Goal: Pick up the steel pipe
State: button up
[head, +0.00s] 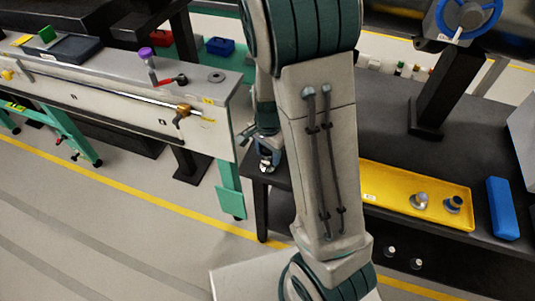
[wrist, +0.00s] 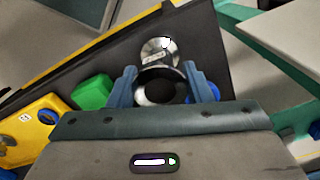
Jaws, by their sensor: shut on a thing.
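My gripper (wrist: 160,69) is shut on the steel pipe (wrist: 160,92), with one blue finger on each side of it in the wrist view. The pipe shows as a shiny round piece with a dark opening. A shiny round steel part (wrist: 158,48) shows just beyond it; I cannot tell whether it belongs to the pipe. In the head view my gripper (head: 267,150) is small and partly hidden behind my arm, beside the dark table's left edge. A bit of shiny metal shows at its tip.
In the head view a yellow tray (head: 385,190) with two small metal parts lies on the dark table (head: 440,150), next to a blue block (head: 502,208). A grey bench (head: 130,85) stands at left. In the wrist view a green block (wrist: 92,92) lies left of the fingers.

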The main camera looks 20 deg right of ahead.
jog(key=r, duration=0.2)
jog(key=d+r, duration=0.1)
jog(key=r, duration=0.1)
jog(key=shift+s, duration=0.1)
jog(key=s+d+r, duration=0.3)
jog(key=d+r, duration=0.3)
jog(key=d, duration=0.4)
jog(key=shift+s, duration=0.15)
jog(key=shift+r, duration=0.1)
